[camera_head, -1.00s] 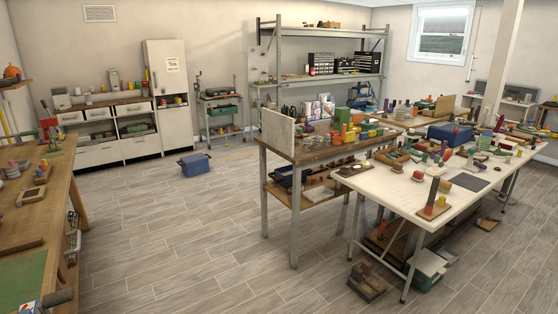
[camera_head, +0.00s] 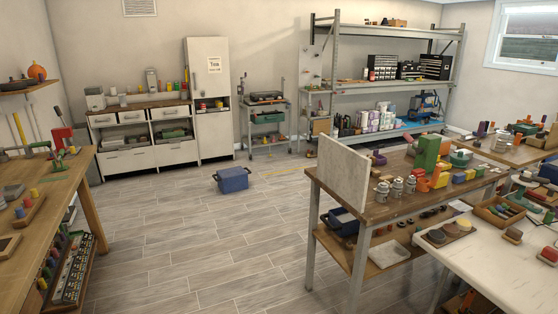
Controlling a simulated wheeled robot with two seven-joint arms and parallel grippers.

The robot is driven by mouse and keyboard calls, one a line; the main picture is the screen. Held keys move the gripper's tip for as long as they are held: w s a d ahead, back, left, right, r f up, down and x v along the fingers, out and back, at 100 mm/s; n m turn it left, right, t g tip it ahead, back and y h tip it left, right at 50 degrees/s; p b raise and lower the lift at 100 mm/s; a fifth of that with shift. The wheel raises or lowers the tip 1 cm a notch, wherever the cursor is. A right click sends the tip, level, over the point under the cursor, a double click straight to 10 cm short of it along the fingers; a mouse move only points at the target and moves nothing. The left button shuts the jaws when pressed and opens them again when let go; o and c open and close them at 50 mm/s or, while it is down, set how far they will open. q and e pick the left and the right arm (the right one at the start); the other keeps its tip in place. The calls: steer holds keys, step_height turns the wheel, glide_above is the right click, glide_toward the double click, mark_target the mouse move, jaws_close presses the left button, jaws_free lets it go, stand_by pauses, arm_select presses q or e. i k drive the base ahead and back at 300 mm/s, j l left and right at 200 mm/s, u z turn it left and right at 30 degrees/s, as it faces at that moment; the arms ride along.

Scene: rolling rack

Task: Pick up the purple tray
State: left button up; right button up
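I cannot make out a purple tray anywhere in the head view. Neither of my grippers is in view.
A wooden workbench (camera_head: 78,205) runs along the left. A cluttered wooden table (camera_head: 405,205) and a white table (camera_head: 490,262) stand on the right. White cabinets (camera_head: 148,140) and a metal shelf (camera_head: 400,88) line the back. The floor (camera_head: 215,240) between is mostly clear.

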mark_target(379, 157)
steer(key=i+j, duration=0.1)
steer(key=i, duration=0.75)
steer(key=i+j+u, duration=0.15)
steer(key=i, duration=0.7)
steer(key=i+z, duration=0.3)
steer(key=z, duration=0.15)
steer(key=i+j+z, duration=0.15)
steer(key=i+z, duration=0.15)
steer(key=z, duration=0.15)
steer(key=i+j+z, duration=0.2)
steer(key=z, duration=0.25)
steer(key=i+j+z, duration=0.3)
steer(key=z, duration=0.15)
